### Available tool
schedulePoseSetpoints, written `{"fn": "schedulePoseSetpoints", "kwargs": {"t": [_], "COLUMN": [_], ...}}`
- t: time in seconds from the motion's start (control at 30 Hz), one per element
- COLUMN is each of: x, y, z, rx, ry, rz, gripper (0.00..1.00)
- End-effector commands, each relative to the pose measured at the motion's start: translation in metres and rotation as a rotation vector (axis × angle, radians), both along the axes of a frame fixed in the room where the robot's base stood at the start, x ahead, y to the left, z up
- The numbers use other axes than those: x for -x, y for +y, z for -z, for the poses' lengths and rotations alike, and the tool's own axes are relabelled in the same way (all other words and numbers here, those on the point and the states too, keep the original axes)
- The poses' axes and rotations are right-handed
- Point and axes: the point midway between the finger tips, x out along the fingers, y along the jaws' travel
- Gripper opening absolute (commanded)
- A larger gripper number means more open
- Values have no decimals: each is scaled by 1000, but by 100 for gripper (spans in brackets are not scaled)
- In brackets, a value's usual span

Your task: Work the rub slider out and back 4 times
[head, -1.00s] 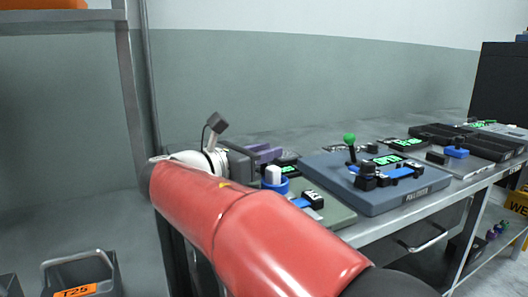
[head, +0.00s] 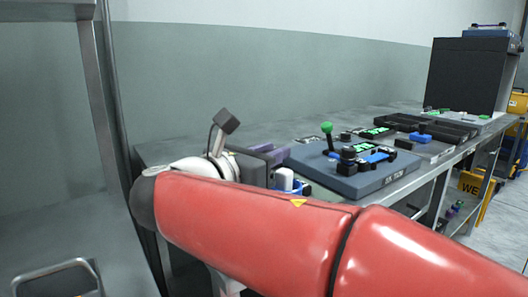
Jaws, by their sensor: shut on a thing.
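My gripper (head: 268,160) is at the near left end of the bench, seen beyond my red arm. It is shut. Its dark grey body and part of a finger show, but the arm and the gripper itself hide most of what it grips, and the rub slider cannot be made out clearly. A purple piece (head: 262,148) shows right at the fingers. A white knob (head: 285,178) stands just right of the gripper; whether they touch cannot be told.
A blue-grey panel (head: 372,184) with a green-knobbed lever (head: 327,128), black knobs and a green display lies right of the gripper. Black trays (head: 440,131) and a dark cabinet (head: 470,75) stand farther along the bench (head: 345,127). A grey bin (head: 60,280) is at lower left.

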Motion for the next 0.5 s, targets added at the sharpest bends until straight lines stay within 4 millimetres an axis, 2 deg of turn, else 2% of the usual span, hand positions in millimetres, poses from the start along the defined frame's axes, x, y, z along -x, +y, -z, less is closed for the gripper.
{"fn": "schedulePoseSetpoints", "kwargs": {"t": [0.07, 0.1, 0.23, 0.5], "x": [2, 2, 2, 1], "y": [-2, -2, -2, -1], "z": [2, 2, 2, 1], "rx": [-1, -1, -1, -1], "ry": [5, 5, 5, 4], "rz": [11, 11, 10, 7], "gripper": [0, 27, 44, 46]}}
